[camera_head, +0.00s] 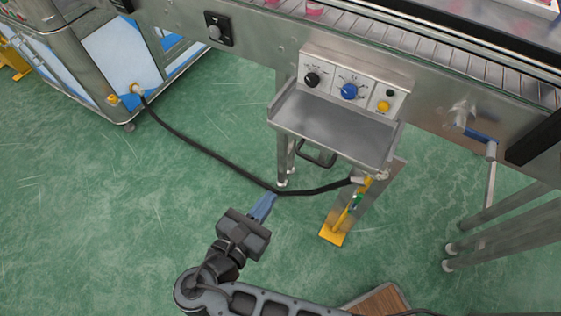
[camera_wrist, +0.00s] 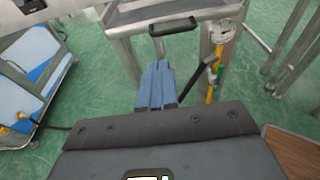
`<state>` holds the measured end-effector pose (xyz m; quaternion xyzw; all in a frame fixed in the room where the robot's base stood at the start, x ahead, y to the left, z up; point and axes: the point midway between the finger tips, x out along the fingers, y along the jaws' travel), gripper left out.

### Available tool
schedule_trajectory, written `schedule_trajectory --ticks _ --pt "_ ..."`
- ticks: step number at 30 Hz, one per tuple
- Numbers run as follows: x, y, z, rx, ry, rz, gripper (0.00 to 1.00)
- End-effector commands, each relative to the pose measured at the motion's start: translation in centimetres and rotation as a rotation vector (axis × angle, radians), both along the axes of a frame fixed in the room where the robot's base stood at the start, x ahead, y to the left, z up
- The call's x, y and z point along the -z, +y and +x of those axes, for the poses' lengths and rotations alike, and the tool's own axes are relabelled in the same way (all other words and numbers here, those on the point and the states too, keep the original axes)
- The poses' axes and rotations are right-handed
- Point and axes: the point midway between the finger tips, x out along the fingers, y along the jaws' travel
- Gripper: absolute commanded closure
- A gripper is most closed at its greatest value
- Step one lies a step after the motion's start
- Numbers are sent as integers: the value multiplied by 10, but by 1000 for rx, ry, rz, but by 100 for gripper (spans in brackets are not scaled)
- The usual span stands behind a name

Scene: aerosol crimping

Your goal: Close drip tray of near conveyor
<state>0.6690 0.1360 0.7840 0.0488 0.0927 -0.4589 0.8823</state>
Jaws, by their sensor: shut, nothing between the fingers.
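The drip tray (camera_head: 335,126) is a grey metal tray that juts out from the near conveyor (camera_head: 265,40), below a control panel with knobs. A dark handle (camera_head: 316,154) hangs under its front edge. My gripper (camera_head: 265,203) has blue fingers, shut together and empty. It is below and to the left of the handle in the head view, apart from it. In the wrist view my gripper (camera_wrist: 156,75) points toward the handle with a gap between.
A black hose (camera_head: 210,155) runs from the machine at the left (camera_head: 75,60) to the conveyor's leg, passing by my fingertips. A yellow foot bracket (camera_head: 333,235) stands by that leg. Green floor at the left is clear.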

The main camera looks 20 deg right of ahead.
Motion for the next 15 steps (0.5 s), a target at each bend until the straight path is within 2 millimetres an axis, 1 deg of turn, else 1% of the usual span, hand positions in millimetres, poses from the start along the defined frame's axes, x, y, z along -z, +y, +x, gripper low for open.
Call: schedule_trajectory --ticks 15 --pt "19 -78 54 3 3 0 100"
